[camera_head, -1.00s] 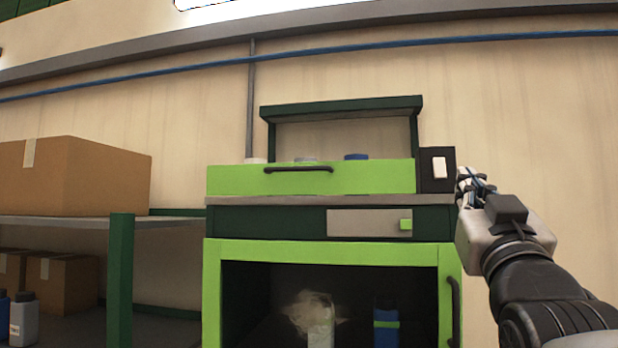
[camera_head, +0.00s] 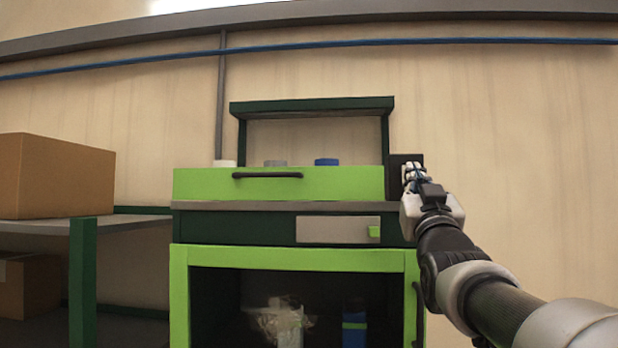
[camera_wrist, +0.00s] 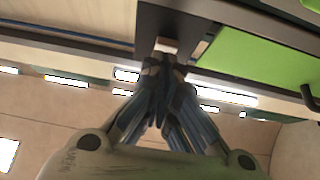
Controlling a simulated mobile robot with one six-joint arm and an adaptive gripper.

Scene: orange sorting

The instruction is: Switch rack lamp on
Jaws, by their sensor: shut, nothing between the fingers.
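The rack (camera_head: 280,183) has a lime green front and a dark green overhead frame (camera_head: 312,104). The dark switch plate (camera_head: 405,158) is at its right end, mostly behind my gripper (camera_head: 409,172). The plate also shows at the top of the wrist view (camera_wrist: 160,22), with a pale rocker (camera_wrist: 166,44) just past my fingertips (camera_wrist: 164,62). My gripper is shut and empty, its tips at the rocker. I cannot tell whether they touch it or which way it is tilted. No lit lamp shows under the overhead frame.
A lime drawer with a black handle (camera_head: 267,175) is left of the plate. An open compartment below holds a pale container (camera_head: 290,328) and a blue bottle (camera_head: 354,328). A shelf with a cardboard box (camera_head: 55,177) stands left. The wall right of the rack is clear.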

